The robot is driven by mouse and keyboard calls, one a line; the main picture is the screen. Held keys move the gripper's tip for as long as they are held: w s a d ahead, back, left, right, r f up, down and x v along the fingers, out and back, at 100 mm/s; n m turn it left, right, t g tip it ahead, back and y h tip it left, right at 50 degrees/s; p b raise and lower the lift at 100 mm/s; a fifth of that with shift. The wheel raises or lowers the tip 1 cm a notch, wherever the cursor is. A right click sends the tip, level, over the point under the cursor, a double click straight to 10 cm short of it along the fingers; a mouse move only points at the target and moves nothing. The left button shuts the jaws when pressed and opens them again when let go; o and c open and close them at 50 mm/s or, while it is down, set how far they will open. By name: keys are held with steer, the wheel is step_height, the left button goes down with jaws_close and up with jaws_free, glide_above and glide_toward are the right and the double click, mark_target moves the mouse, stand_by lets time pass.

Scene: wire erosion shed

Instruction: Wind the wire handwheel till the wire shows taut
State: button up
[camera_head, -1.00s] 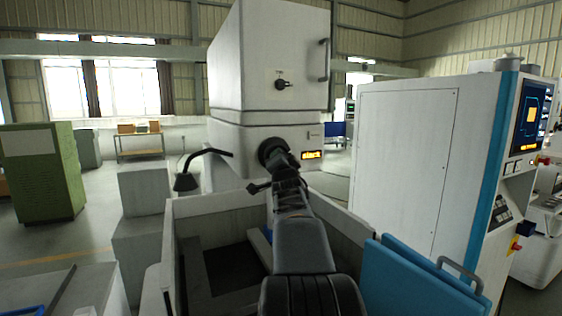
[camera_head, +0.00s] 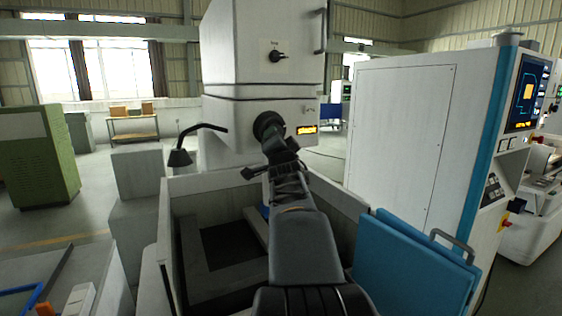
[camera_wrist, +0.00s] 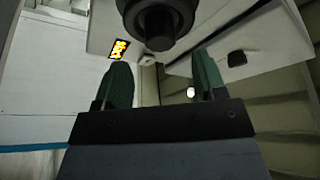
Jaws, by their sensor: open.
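The wire handwheel (camera_head: 268,124) is a dark round wheel on the front of the white machine head (camera_head: 235,110). In the wrist view its dark hub (camera_wrist: 157,28) shows at the top, its upper part cut off. My gripper (camera_head: 279,146) is close in front of the wheel and partly covers its lower edge. In the wrist view my gripper's green fingers (camera_wrist: 163,80) stand apart with nothing between them, below the hub in the picture. A small amber display (camera_head: 306,130) sits right of the wheel. It also shows in the wrist view (camera_wrist: 119,49), but its text is unreadable.
Below my arm is an open grey tank (camera_head: 190,205) with walls around it. A black lamp (camera_head: 181,157) on a bent arm stands left of the wheel. A blue panel with a handle (camera_head: 410,265) and a white cabinet (camera_head: 400,130) are at the right.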

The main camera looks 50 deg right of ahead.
steer(key=b+v, duration=0.1)
steer(key=v, duration=0.7)
steer(key=shift+s+a+b, duration=0.2)
steer(key=shift+b, duration=0.2)
step_height(320, 180, down, 10)
steer(key=s+d+n+g+y, duration=0.1)
steer(key=n+g+y, duration=0.15)
steer(key=g, duration=0.25)
steer(key=a+f+n+g+y, duration=0.3)
steer(key=a+f+n+y, duration=0.15)
steer(key=a+f, duration=0.5)
steer(key=s+a+f+n+g+y, duration=0.2)
steer(key=a+f+n, duration=0.3)
steer(key=a, duration=0.6)
steer(key=s+a+f+n+g+y, duration=0.1)
steer(key=s+a+f+n+y, duration=0.2)
steer(key=a+f+n, duration=0.3)
steer(key=a+f+y, duration=0.1)
steer(key=a, duration=0.4)
steer(key=shift+s+f+g, duration=0.3)
steer(key=shift+s+g, duration=0.05)
steer(key=shift+g, duration=0.05)
steer(key=shift+d, duration=0.1)
